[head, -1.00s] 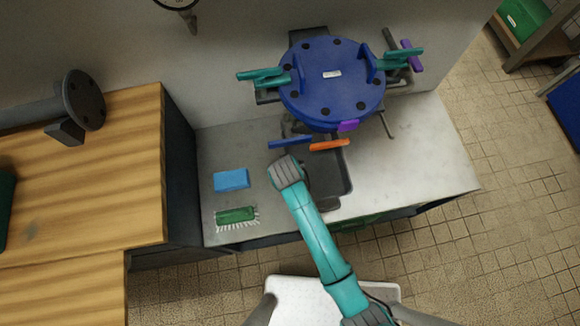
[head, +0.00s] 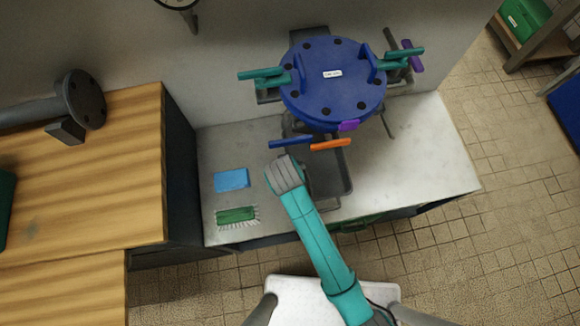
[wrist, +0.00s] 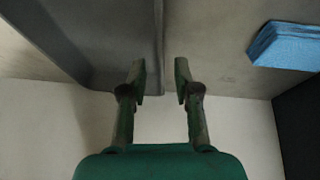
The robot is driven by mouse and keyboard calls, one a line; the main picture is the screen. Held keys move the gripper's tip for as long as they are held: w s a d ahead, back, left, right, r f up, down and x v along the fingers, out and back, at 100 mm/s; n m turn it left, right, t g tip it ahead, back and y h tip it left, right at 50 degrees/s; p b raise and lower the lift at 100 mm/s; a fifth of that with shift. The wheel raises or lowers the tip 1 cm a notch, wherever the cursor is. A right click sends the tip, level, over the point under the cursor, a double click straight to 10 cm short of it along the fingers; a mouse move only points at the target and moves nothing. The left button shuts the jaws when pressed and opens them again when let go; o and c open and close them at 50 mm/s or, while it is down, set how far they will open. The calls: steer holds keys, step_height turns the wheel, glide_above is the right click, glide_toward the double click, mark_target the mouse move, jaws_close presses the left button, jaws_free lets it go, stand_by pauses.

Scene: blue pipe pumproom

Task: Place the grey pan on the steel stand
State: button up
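The grey pan (head: 334,172) is a dark rectangular tray on the pale bench top, below the blue flanged valve, partly hidden by my arm in the head view. In the wrist view the pan (wrist: 100,45) fills the upper left, and its right-hand wall runs down between my fingertips. My gripper (wrist: 160,78) is open, with a finger on either side of that wall and visible gaps. In the head view my wrist hides the fingers at the pan's left side. I cannot make out a separate steel stand for sure.
A blue sponge (head: 231,180) and a green brush (head: 237,216) lie left of the pan. The blue valve (head: 333,80), with blue and orange handles (head: 330,145), overhangs the pan's back. A wooden bench (head: 90,190) stands at left. The bench top is clear at right.

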steer(key=v, duration=0.4)
steer(key=shift+s+r, duration=0.2)
steer(key=shift+r, duration=0.15)
steer(key=s+d+f+t+y, duration=0.2)
steer(key=s+d+f+t, duration=0.15)
steer(key=s+d, duration=0.95)
steer(key=s+d+r+m+t+h, duration=0.1)
steer(key=s+d+r+t, duration=0.2)
steer(key=s+r, duration=0.4)
steer(key=s+d+r+m+t, duration=0.2)
steer(key=s+d+r, duration=0.3)
steer(key=r, duration=0.7)
steer(key=shift+s+d+t+h, duration=0.4)
steer(key=shift+s+t, duration=0.35)
steer(key=shift+s, duration=0.5)
